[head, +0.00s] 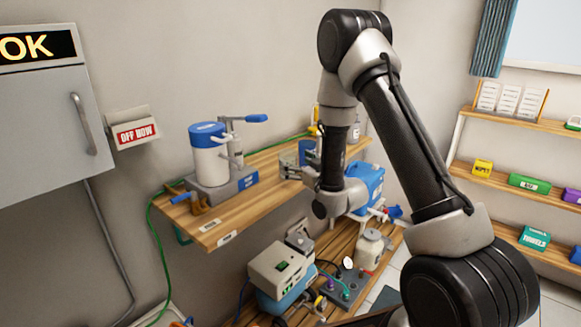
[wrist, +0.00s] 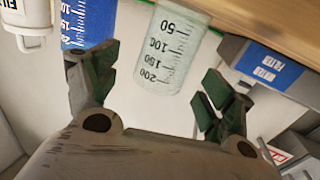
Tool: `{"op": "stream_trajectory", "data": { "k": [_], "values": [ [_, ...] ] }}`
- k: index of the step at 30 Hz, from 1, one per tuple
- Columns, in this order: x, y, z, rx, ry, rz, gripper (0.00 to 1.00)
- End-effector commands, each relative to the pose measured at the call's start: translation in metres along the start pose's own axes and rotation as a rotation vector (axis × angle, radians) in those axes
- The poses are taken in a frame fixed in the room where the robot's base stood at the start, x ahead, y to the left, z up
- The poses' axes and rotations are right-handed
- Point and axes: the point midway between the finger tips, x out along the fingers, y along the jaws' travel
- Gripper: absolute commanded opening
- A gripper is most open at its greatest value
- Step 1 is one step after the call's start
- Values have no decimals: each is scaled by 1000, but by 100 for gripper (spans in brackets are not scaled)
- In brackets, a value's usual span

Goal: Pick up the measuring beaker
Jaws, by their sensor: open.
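The measuring beaker (wrist: 167,50) is clear and pale green with dark marks from 50 to 200, which appear upside down in the wrist view. My gripper (wrist: 158,80) is open, with one dark green-padded finger on each side of the beaker in that view. Gaps show beside the beaker and no finger visibly touches it; I cannot tell the exact depth between them. In the head view my gripper (head: 293,168) is over the upper wooden shelf, and it and my arm hide most of the beaker's area.
The wooden shelf (head: 228,219) holds a white-and-blue pump unit (head: 209,160) left of my gripper. A blue marked container (wrist: 88,22) and a grey unit with a blue label (wrist: 268,68) flank the beaker. A blue jug (head: 366,183) stands near my wrist.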

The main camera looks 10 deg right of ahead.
Motion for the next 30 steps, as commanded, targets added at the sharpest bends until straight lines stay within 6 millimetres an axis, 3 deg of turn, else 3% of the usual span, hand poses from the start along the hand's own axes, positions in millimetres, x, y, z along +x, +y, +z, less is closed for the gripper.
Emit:
{"op": "stream_trajectory", "data": {
  "k": [7,16,17,24,30],
  "values": [
    [38,-3,4,1,1,0,82],
    [45,-2,4,1,-1,1,82],
    [45,-2,4,1,-1,1,80],
    [45,-2,4,1,-1,1,39],
    [45,-2,4,1,-1,1,39]
  ]
}}
